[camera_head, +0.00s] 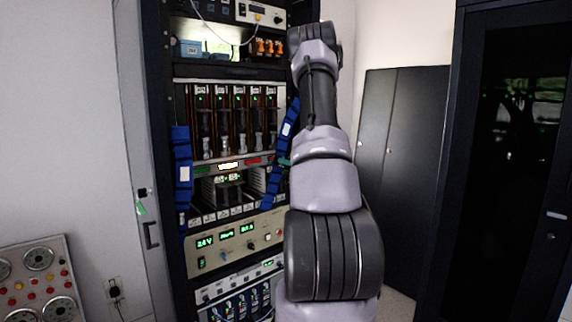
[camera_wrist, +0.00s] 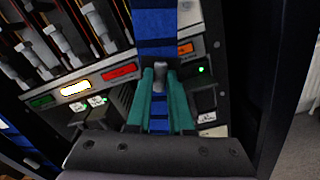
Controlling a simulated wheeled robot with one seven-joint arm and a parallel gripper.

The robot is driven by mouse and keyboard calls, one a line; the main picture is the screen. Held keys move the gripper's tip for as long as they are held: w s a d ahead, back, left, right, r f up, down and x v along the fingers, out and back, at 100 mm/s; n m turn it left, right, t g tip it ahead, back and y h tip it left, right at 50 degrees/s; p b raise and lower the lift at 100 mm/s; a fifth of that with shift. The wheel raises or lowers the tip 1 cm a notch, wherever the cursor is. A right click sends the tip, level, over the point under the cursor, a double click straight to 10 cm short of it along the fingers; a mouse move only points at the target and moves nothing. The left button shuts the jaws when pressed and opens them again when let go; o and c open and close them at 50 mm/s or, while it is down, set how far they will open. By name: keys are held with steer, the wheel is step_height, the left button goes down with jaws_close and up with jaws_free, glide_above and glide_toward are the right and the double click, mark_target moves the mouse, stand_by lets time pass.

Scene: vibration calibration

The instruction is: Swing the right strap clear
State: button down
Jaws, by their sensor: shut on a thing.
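The right strap (camera_head: 282,152) is blue with a white label and hangs at the right side of the rack front, slanting down to the left in the head view. In the wrist view the blue strap (camera_wrist: 154,25) runs down between the green fingers of my gripper (camera_wrist: 158,88). My gripper is shut on it, with a grey knob-like part showing between the fingertips. In the head view my arm hides most of the gripper. The left strap (camera_head: 182,165) is also blue and hangs along the rack's left side.
The rack (camera_head: 172,95) holds several upright modules with green lights, and a panel with green displays (camera_head: 230,240) below. Dark cabinets (camera_head: 400,150) stand to the right. A gauge panel (camera_head: 38,282) is at the lower left. A rack post is close right of my gripper.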

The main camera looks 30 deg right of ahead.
steer(key=d+f+n, duration=0.2)
steer(key=d+n, duration=0.2)
steer(key=d, duration=0.5)
steer(key=shift+w+f+n, duration=0.15)
steer(key=shift+w+n, duration=0.15)
steer(key=shift+w, duration=0.15)
steer(key=shift+d, duration=0.1)
steer(key=c, duration=0.8)
jaws_free()
steer(key=s+d, duration=0.1)
steer(key=s, duration=0.9)
steer(key=shift+s, duration=0.4)
